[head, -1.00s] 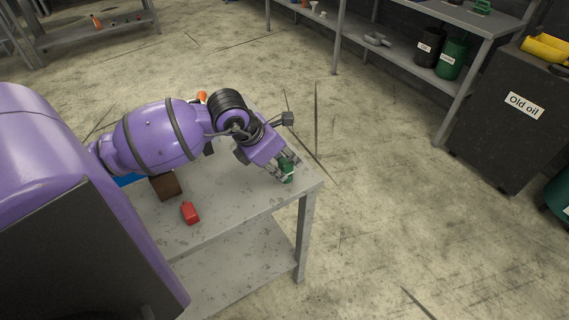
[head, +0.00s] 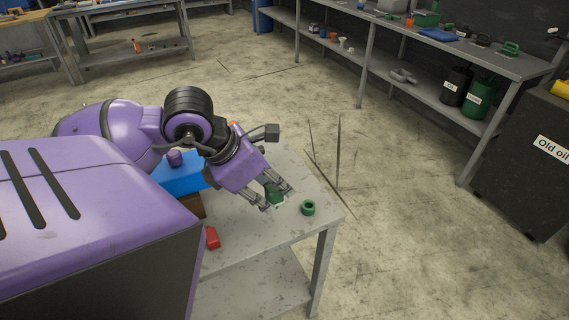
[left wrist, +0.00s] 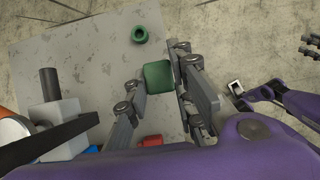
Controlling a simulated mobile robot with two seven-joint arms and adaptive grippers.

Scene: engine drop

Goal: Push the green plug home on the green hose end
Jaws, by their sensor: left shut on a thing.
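My left gripper (head: 279,198) is shut on a green block-like piece, which I take as the green plug (head: 274,193). In the left wrist view the plug (left wrist: 158,75) sits between the two fingers. A short green ring-shaped piece with an open centre, perhaps the hose end (head: 308,208), stands on the table near its corner, apart from the plug. It also shows in the left wrist view (left wrist: 140,34). Dark finger-like parts on a purple arm, perhaps my right gripper (left wrist: 272,68), show at the right of the left wrist view; their opening is unclear.
The grey table (head: 262,236) ends close beyond the green ring. A red block (head: 212,238), a brown block (head: 194,205) and a blue box (head: 180,174) stand on it, partly hidden by my body. Shelves (head: 440,62) and a dark cabinet (head: 530,180) stand farther off.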

